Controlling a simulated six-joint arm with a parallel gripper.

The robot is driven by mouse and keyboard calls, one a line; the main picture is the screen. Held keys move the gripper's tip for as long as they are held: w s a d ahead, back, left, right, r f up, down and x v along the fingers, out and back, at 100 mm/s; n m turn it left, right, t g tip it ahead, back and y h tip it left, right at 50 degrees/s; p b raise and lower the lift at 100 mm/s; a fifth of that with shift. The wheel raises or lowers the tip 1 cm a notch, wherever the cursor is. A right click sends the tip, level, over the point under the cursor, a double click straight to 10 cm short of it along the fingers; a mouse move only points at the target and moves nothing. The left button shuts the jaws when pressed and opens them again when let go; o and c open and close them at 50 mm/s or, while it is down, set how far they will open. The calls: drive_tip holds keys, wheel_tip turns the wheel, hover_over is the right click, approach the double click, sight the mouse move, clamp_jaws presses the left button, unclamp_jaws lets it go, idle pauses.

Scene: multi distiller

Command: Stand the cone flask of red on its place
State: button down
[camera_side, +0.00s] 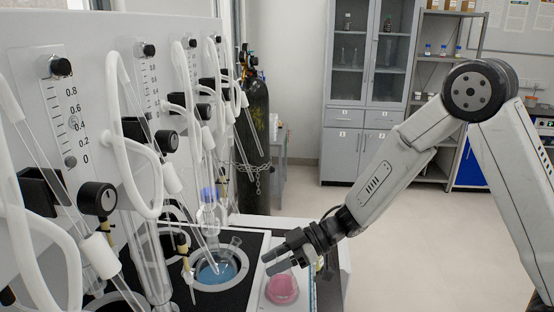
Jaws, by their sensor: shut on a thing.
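The cone flask of red (282,290) is a clear flask with pink-red liquid, low in the picture, right of the black heater deck. It looks upright over a pale strip at the deck's right edge; I cannot tell whether its base touches the surface. My gripper (284,258) comes in from the right and is shut on the flask near its neck. The fingers hide the flask's top.
A round flask of blue liquid (216,270) sits in a heater well just left of my gripper. Glass tubes, white hoses and black knobs on the white distiller panel (120,35) crowd the left. A dark gas cylinder (252,140) stands behind. Open floor lies at right.

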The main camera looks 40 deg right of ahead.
drive_tip(key=shift+f, duration=0.1)
drive_tip(key=shift+c, duration=1.7)
unclamp_jaws()
drive_tip(key=shift+f, duration=0.1)
drive_tip(key=shift+r, duration=0.2)
drive_tip(key=shift+d, duration=0.2)
drive_tip(key=v, duration=1.1)
drive_tip(key=shift+s+d+r, duration=0.15)
drive_tip(key=shift+s+d, duration=0.05)
drive_tip(key=shift+d, duration=0.05)
